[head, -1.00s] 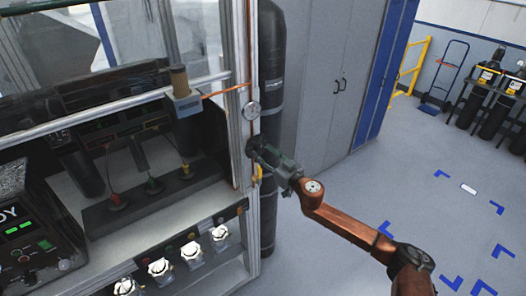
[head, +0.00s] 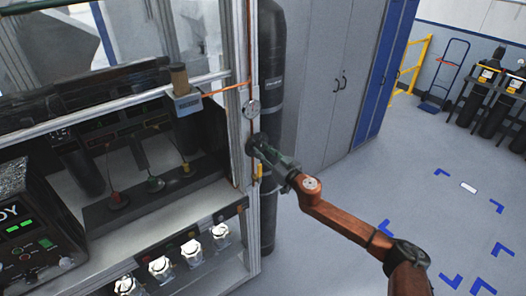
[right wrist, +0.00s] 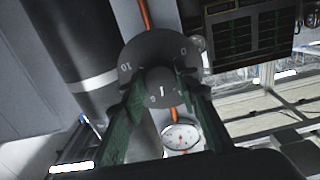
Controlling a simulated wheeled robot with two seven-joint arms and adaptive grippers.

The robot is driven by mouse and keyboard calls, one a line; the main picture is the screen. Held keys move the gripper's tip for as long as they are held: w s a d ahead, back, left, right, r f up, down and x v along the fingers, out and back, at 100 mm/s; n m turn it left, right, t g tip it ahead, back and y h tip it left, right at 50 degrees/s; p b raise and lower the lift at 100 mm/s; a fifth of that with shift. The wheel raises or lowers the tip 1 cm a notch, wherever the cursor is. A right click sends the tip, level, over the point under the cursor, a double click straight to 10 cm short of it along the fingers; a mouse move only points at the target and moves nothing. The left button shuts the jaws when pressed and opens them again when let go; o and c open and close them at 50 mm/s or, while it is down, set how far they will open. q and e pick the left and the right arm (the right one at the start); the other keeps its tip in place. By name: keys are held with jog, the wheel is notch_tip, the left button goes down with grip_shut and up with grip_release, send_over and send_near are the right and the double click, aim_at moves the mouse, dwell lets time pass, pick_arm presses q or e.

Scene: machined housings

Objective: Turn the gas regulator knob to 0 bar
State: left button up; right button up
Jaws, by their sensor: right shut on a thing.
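The gas regulator knob (right wrist: 161,82) is a dark round grip in front of a dark dial plate (right wrist: 150,52) with pale numbers, among them 10 and 0. In the head view the knob sits on the cabinet's right post, mostly hidden by my right gripper (head: 256,146). In the right wrist view the green fingers of my right gripper (right wrist: 160,88) lie on either side of the knob and are shut on it. A round white gauge (right wrist: 181,137) with a red needle is close by; it also shows above the knob in the head view (head: 252,108). My left gripper is out of view.
A tall black gas cylinder (head: 270,80) stands just behind the post. An orange pipe (head: 226,88) runs along the cabinet. A yellow handle (head: 257,170) is below the knob. Grey lockers (head: 325,90) stand behind; the floor at right is open.

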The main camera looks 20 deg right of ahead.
jog(key=shift+n, duration=0.4)
jog(key=shift+c, duration=0.2)
jog(key=shift+d+n+p, duration=0.1)
jog(key=shift+n+p, duration=0.3)
jog(key=shift+n, duration=0.6)
jog(key=n, duration=0.3)
jog(key=shift+n+p, duration=0.35)
jog(key=shift+n, duration=0.05)
jog(key=n, duration=0.6)
jog(key=shift+r+p, duration=0.1)
jog(key=shift+p, duration=0.2)
jog(key=n, duration=0.3)
jog(key=shift+n, duration=0.4)
jog(key=n, duration=0.3)
jog(key=shift+n, duration=0.4)
jog(key=n, duration=0.6)
jog(key=shift+n, duration=0.3)
